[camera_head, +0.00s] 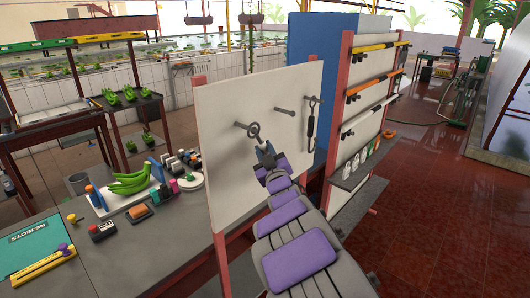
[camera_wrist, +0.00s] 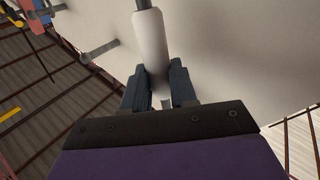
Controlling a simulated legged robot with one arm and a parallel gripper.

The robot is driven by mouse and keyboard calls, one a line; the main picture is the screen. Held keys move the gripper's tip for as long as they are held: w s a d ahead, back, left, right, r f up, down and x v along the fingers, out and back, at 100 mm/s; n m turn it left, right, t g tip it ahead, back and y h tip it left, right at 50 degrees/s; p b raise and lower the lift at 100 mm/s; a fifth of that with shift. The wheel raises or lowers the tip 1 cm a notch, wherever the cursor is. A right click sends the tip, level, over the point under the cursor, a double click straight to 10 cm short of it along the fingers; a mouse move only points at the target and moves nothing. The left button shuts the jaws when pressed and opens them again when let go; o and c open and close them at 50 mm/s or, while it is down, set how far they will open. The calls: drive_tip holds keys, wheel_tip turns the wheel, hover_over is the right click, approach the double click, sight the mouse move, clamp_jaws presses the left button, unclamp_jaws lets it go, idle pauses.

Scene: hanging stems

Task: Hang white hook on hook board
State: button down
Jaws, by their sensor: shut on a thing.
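The hook board (camera_head: 222,100) is a white upright panel with three grey pegs. My gripper (camera_head: 266,149) is in front of its left half, with the fingers pointing up toward the board. In the wrist view my gripper (camera_wrist: 158,90) is shut on the white hook (camera_wrist: 151,45), around its white handle; a dark shaft extends beyond it. In the head view the hook's dark ring (camera_head: 253,130) is close to the left peg (camera_head: 241,125). I cannot tell whether the ring is around the peg. The middle peg (camera_head: 284,112) is bare.
A dark hook (camera_head: 311,122) hangs on the right peg. A rack with coloured tools (camera_head: 372,95) stands right of the board. The grey bench (camera_head: 150,250) at left holds bananas (camera_head: 130,183) and small items. Red tiled floor lies open at right.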

drive_tip(key=shift+w+a+f, duration=0.1)
drive_tip(key=shift+w+a, duration=0.4)
drive_tip(key=shift+a, duration=0.1)
idle(0.6)
drive_tip(key=shift+w+a+b, duration=0.4)
drive_tip(key=shift+w+a, duration=0.05)
drive_tip(key=shift+a, duration=0.15)
idle(0.6)
drive_tip(key=shift+w+d+f, duration=0.2)
drive_tip(key=shift+w, duration=0.15)
idle(1.0)
drive_tip(key=c, duration=0.8)
unclamp_jaws()
